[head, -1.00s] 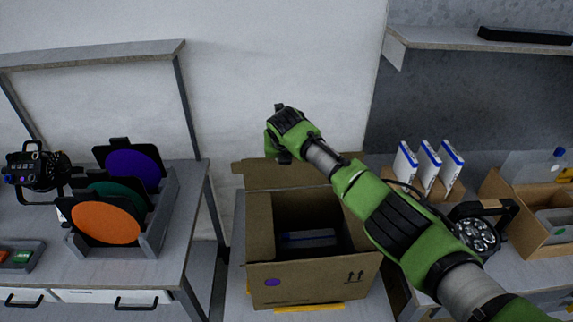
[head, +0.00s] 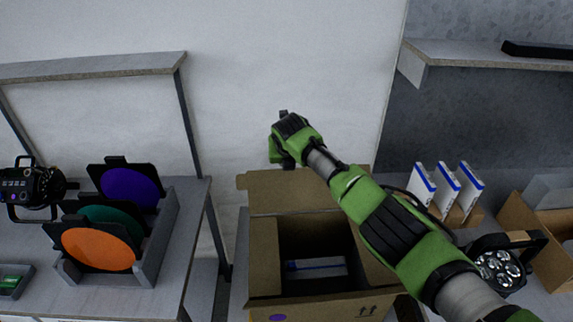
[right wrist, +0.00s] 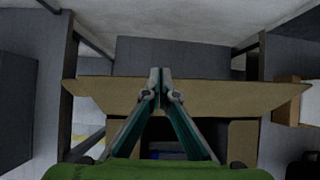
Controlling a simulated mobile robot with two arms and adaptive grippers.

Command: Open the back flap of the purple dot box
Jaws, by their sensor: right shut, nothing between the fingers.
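The cardboard box with the purple dot (head: 278,317) stands open below my right arm; the dot is at the bottom edge of the head view. Its back flap (head: 285,198) is raised at the far side, away from the opening; in the right wrist view the flap (right wrist: 105,95) is a wide tan strip crossing under my fingers. My right gripper (head: 283,164) is at the flap's top edge in the head view. In the right wrist view its fingertips (right wrist: 160,74) are together and empty; whether they touch the flap I cannot tell. My left gripper is not in view.
A white and blue item (head: 316,266) lies inside the box. A left table holds a rack of coloured filters (head: 95,248) and a black lamp (head: 35,188). On the right are blue-and-white packs (head: 446,188), a round lamp (head: 500,265) and an open carton (head: 535,240). A wall is behind.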

